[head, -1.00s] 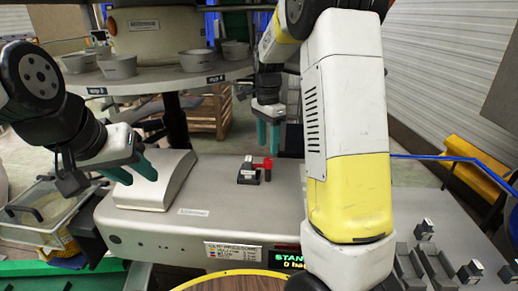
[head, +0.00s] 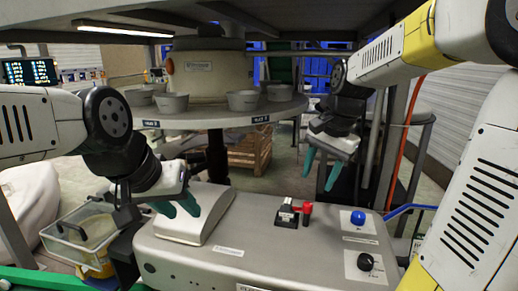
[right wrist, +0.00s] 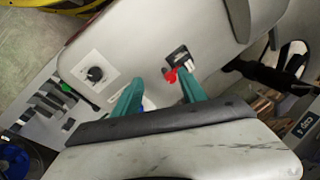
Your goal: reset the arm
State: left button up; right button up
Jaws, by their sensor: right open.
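My left gripper (head: 180,207) hangs over the left part of the grey machine (head: 270,262), close to its raised sloped cover (head: 195,215). Its teal fingers look a little apart and nothing shows between them. My right gripper (head: 322,172) is in the air above and behind the machine's right part. Its teal fingers are spread and empty. In the right wrist view the open fingers (right wrist: 160,95) point down at the machine top, with the red-handled switch (right wrist: 177,65) near one fingertip; I cannot tell the height gap.
The red-handled switch (head: 294,211), a blue button (head: 358,217) and a black knob (head: 365,262) are on the machine top. Behind is a round table (head: 220,116) with several grey bowls. A wooden crate (head: 250,152) stands below. A clear bin (head: 85,228) is at left.

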jog(key=s+a+n+t, duration=0.2)
jog(key=s+n+t, duration=0.2)
jog(key=s+n, duration=0.4)
jog(key=s, duration=0.6)
jog(key=shift+s+r+y, duration=0.25)
jog(key=shift+y, duration=0.05)
